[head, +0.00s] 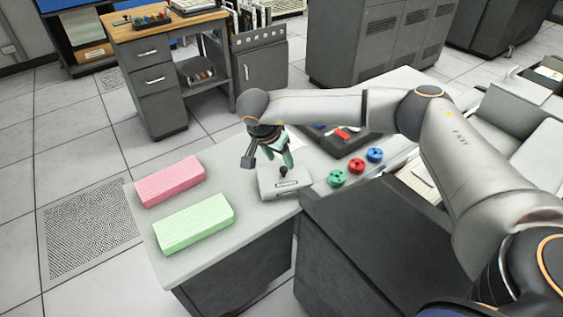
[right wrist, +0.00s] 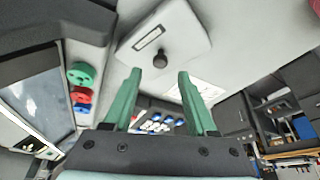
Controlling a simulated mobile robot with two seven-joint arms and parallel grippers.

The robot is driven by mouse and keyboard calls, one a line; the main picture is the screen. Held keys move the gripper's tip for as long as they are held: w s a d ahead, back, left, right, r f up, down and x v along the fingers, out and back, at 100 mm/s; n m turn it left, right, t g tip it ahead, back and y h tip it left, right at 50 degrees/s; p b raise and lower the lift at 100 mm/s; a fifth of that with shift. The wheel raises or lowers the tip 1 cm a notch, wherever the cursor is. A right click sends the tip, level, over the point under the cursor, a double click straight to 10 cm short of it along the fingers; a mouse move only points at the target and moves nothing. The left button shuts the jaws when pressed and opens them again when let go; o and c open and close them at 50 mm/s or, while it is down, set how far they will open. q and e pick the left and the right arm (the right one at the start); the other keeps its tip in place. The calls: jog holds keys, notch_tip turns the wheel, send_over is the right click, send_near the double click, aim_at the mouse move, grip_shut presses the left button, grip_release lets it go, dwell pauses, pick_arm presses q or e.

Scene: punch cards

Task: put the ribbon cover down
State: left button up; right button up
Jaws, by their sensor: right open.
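The ribbon cover (head: 287,186) is a light grey, flat plate with a dark round knob and a label slot. It lies on the grey desk top (head: 240,178), near the desk's front edge. It also shows in the right wrist view (right wrist: 185,32), with its knob beyond the fingertips. My right gripper (head: 283,157) is just above the cover. Its two green fingers also show in the right wrist view (right wrist: 160,77); they are apart with nothing between them. My left gripper is not in view.
A pink card stack (head: 170,181) and a green card stack (head: 195,224) lie left on the desk. Green (head: 337,178), red (head: 356,166) and blue (head: 375,154) spools stand to the right. A dark tray with a red item (head: 343,134) is behind. The desk middle is clear.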

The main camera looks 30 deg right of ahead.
jog(key=v, duration=0.8)
jog(key=shift+r, duration=0.3)
jog(key=shift+a, duration=0.15)
